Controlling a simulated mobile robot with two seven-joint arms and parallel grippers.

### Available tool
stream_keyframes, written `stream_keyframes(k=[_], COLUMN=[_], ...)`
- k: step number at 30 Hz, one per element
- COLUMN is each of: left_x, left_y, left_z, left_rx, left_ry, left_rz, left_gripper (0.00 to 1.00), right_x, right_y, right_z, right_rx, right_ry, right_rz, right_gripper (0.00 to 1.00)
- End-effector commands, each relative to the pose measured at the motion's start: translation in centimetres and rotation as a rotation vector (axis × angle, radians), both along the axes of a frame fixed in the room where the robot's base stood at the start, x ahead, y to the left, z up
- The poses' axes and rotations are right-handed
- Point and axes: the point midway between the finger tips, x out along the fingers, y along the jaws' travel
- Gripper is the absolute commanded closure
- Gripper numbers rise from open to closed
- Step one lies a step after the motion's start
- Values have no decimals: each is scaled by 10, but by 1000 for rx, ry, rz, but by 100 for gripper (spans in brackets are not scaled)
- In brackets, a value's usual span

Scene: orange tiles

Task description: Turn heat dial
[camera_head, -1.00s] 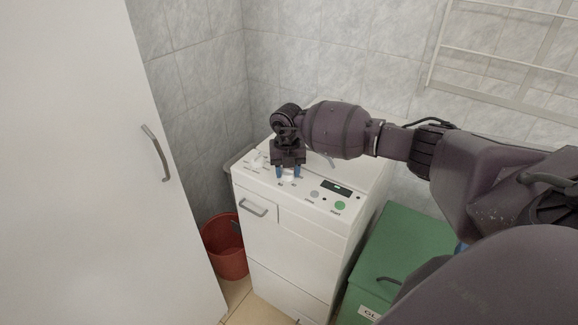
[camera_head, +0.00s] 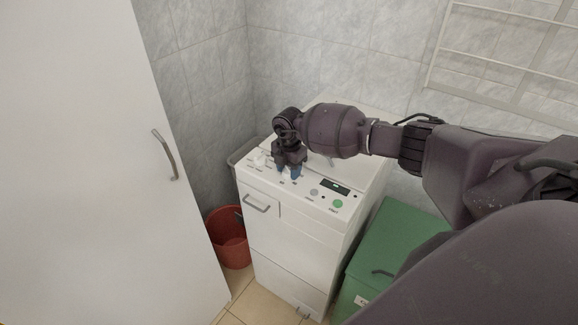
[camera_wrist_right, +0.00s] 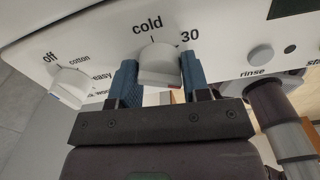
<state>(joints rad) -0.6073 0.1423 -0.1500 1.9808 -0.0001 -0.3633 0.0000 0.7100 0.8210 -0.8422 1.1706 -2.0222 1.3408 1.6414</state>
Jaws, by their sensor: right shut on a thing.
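The heat dial (camera_wrist_right: 158,64) is a white knob on the washing machine's top panel, with "cold" and "30" printed around it. My right gripper (camera_wrist_right: 161,80) has its blue fingers on either side of this dial and is shut on it. In the head view my right gripper (camera_head: 289,173) points down onto the panel of the white washing machine (camera_head: 300,236), and it mostly hides the dial there. My left gripper is not in view.
A second white dial (camera_wrist_right: 70,86), marked "off" and "cotton", sits beside the heat dial. A rinse button (camera_wrist_right: 261,54) is on the other side. A green box (camera_head: 405,240) stands right of the machine, a red bucket (camera_head: 231,250) left. A white cabinet (camera_head: 90,170) fills the left.

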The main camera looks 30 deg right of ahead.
Motion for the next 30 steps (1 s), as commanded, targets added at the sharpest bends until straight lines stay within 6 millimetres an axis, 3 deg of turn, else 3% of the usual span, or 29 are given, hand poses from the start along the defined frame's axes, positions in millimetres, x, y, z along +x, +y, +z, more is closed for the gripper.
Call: stream_keyframes(k=[17, 18, 23, 30], left_x=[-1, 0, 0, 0], left_y=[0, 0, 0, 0], left_z=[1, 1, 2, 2], left_rx=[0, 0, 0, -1], left_ry=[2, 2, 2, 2], left_rz=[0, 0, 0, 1], left_gripper=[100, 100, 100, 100], right_x=[0, 0, 0, 0], right_y=[-1, 0, 0, 0], right_z=[0, 0, 0, 0], right_rx=[-1, -1, -1, -1], right_ry=[0, 0, 0, 0], right_rz=[-37, -37, -36, -36], right_gripper=[81, 55, 32, 32])
